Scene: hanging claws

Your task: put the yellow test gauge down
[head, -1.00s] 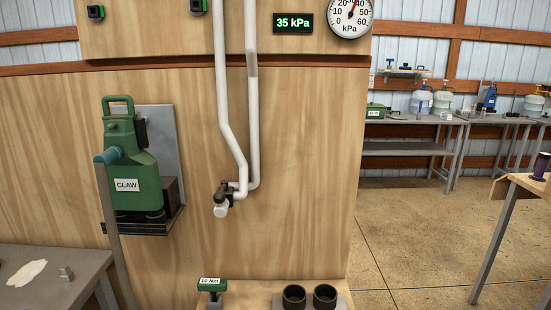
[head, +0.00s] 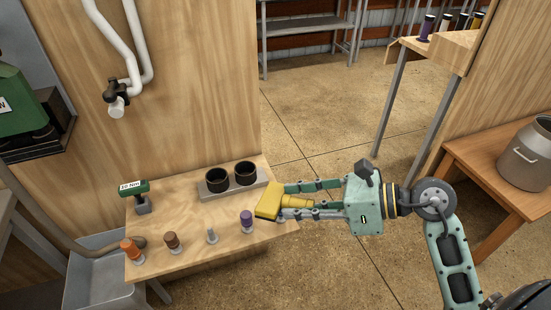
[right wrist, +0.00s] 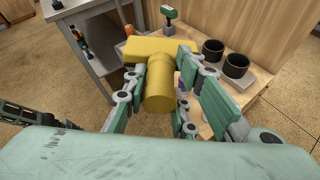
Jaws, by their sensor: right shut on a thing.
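The yellow test gauge (head: 270,200) is T-shaped, with a wide bar and a round stem. My right gripper (head: 298,200) is shut on its stem, and the bar points left toward the small wooden table (head: 190,225). The gauge appears at the table's right edge in the head view; I cannot tell whether it touches the top. In the right wrist view the yellow gauge (right wrist: 158,75) sits between the fingers, its bar on the far side. My left gripper is not in view.
On the table stand a black two-cup holder (head: 232,178), a green 10 Nm tool (head: 135,190), and orange (head: 130,248), brown (head: 173,242), grey (head: 212,236) and purple (head: 246,220) pieces. A metal can (head: 525,155) stands at the right. The table's middle is clear.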

